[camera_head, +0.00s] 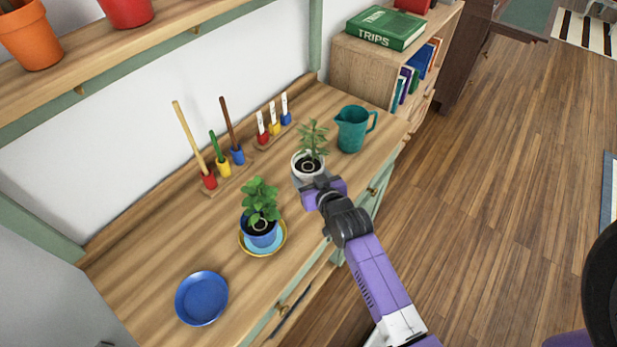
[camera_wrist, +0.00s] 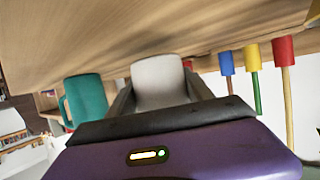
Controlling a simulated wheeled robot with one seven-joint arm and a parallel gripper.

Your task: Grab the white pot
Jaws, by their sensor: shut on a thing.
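The white pot (camera_head: 297,161) holds a green leafy plant and dark soil, and is on or just above the wooden bench top in the head view. My gripper (camera_head: 309,181) is at the near side of the pot and hides part of its lower body. In the wrist view, the white pot (camera_wrist: 158,82) is between the two fingers of my gripper (camera_wrist: 160,98), which are shut on it. The wrist picture is upside down. I cannot tell whether the pot touches the bench.
A teal pitcher (camera_head: 351,130) stands close to the right of the pot. A blue pot with a plant (camera_head: 260,232) sits on a yellow-rimmed saucer to the left. A blue plate (camera_head: 201,298) lies farther left. Racks with handled tools (camera_head: 228,178) stand along the wall.

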